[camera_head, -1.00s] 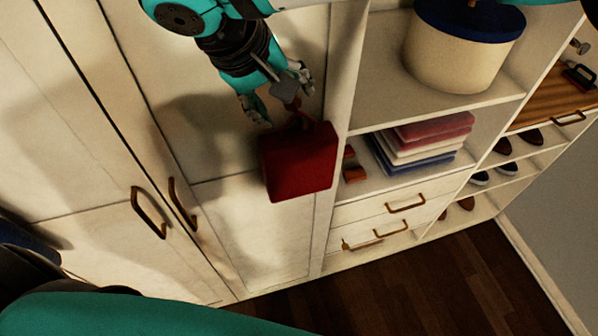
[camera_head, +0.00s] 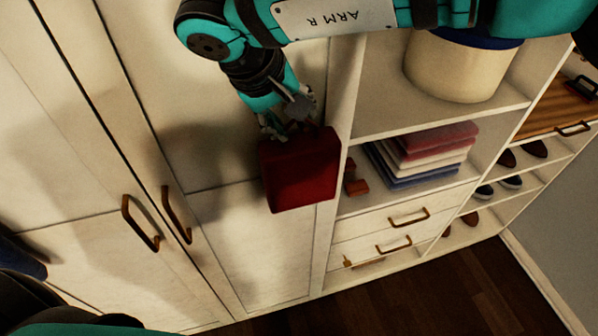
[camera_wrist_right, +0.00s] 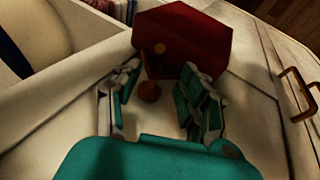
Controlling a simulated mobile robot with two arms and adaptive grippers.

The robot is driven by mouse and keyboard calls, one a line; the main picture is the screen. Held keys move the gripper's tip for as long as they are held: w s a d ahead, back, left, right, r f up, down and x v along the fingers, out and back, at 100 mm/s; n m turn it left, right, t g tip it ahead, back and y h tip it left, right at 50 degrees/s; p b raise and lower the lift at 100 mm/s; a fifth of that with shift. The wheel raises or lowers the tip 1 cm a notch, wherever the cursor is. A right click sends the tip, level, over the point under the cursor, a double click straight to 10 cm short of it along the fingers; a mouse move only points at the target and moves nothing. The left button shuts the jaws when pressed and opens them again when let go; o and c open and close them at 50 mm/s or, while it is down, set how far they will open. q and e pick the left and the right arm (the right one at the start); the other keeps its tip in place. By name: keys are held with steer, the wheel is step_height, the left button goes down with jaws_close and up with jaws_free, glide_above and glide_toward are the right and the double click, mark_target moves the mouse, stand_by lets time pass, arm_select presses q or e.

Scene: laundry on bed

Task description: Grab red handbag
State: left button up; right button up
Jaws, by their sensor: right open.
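The red handbag (camera_head: 300,176) hangs upright in front of the pale wardrobe panel, just left of the open shelves. My right gripper (camera_head: 288,124) is at its top edge with fingers spread. In the right wrist view the handbag (camera_wrist_right: 190,36) is just beyond the open fingertips of my right gripper (camera_wrist_right: 160,78). A round reddish-brown knob-like piece (camera_wrist_right: 150,92) lies between the fingers. The handle is mostly hidden by the fingers, and whether they touch it I cannot tell. My left gripper is out of view.
Shelves to the right hold folded cloths (camera_head: 425,155), a small red-brown item (camera_head: 355,180) and a cream basket with a blue top (camera_head: 455,70). Wardrobe handles (camera_head: 140,225) stick out at left. Dark floor (camera_head: 430,300) is clear in front.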

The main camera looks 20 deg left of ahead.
steer(key=shift+d, duration=0.15)
jaws_close()
